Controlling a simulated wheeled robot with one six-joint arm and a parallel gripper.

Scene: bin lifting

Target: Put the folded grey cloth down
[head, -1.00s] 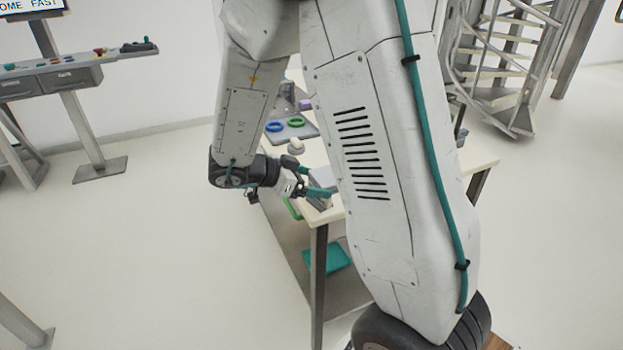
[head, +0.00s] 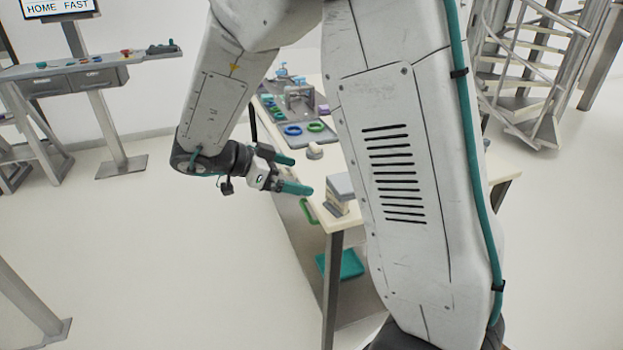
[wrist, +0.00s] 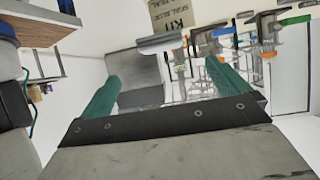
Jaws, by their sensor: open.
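The folded grey cloth (head: 340,184) appears to be the flat grey piece on top of a small stack at the near corner of the table, partly beside my arm. My gripper (head: 300,174) is open and empty, to the left of the stack, with a gap between its teal fingertips and the cloth. In the wrist view my open fingers (wrist: 164,74) point at a grey surface (wrist: 135,72) ahead, which may be the cloth; I cannot tell for certain.
The pale table (head: 325,218) carries a grey tray with a blue ring (head: 292,130) and a green ring (head: 316,127), and a small round pale item (head: 314,151). A teal item (head: 348,264) lies on the lower shelf.

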